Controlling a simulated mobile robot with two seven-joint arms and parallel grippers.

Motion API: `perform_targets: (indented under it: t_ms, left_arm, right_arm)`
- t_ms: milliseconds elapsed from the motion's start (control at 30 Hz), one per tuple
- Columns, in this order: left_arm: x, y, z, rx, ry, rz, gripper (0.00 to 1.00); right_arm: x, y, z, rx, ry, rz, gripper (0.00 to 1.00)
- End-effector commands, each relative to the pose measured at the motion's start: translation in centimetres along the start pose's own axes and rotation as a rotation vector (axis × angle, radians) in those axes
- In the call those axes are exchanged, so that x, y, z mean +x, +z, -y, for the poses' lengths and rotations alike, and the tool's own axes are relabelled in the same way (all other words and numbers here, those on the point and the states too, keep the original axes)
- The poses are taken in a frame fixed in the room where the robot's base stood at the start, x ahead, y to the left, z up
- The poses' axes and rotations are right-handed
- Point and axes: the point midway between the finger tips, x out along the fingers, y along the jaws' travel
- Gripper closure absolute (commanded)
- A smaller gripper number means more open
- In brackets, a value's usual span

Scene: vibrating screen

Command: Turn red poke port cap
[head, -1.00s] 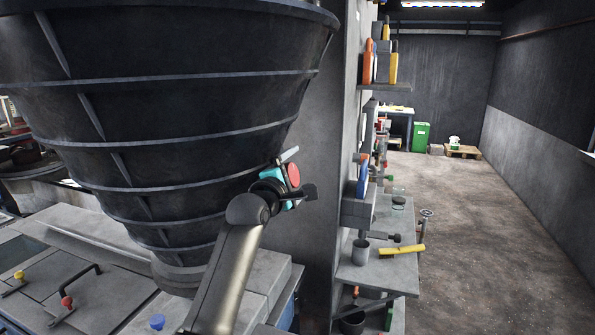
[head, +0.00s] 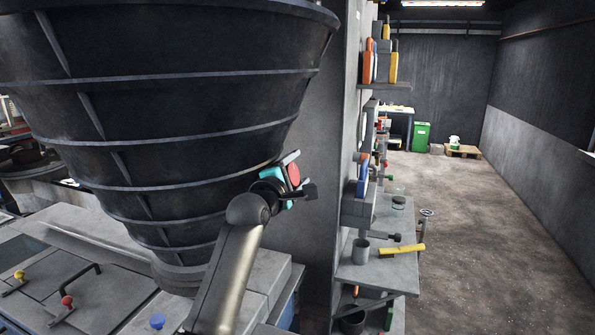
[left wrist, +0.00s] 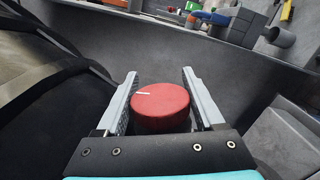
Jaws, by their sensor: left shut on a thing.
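The red poke port cap (left wrist: 160,112) is a round disc with a short white mark near its far left edge. In the left wrist view it sits between the two pale fingers of my left gripper (left wrist: 160,82), which is shut on its sides. In the head view my left gripper (head: 285,176), with teal and black parts, is beside the lower right side of the large black ribbed cone. The red cap (head: 293,173) shows there as a small red disc, partly covered by the gripper. My right gripper is in neither view.
The black cone (head: 170,110) fills the left. A grey deck with a red knob (head: 67,301), a yellow knob (head: 19,275) and a blue knob (head: 157,322) lies below.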

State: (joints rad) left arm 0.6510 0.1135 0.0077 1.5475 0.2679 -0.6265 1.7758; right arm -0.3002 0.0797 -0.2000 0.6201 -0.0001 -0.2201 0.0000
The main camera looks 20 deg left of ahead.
Motion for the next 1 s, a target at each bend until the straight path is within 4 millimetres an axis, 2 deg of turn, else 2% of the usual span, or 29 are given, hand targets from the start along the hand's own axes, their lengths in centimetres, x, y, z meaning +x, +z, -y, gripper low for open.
perform_targets:
  t_ms: [267,700,1000]
  left_arm:
    - [0.0,0.0,0.2,-0.002,0.11,0.001,0.86]
    - [-0.2,-0.1,-0.5,0.014,0.398,0.001,0.86]
    - [-0.3,-0.1,-1.0,0.023,0.536,0.001,0.86]
  right_arm:
    - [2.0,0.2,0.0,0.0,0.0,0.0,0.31]
    - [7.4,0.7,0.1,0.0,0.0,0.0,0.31]
    - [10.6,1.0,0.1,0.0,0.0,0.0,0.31]
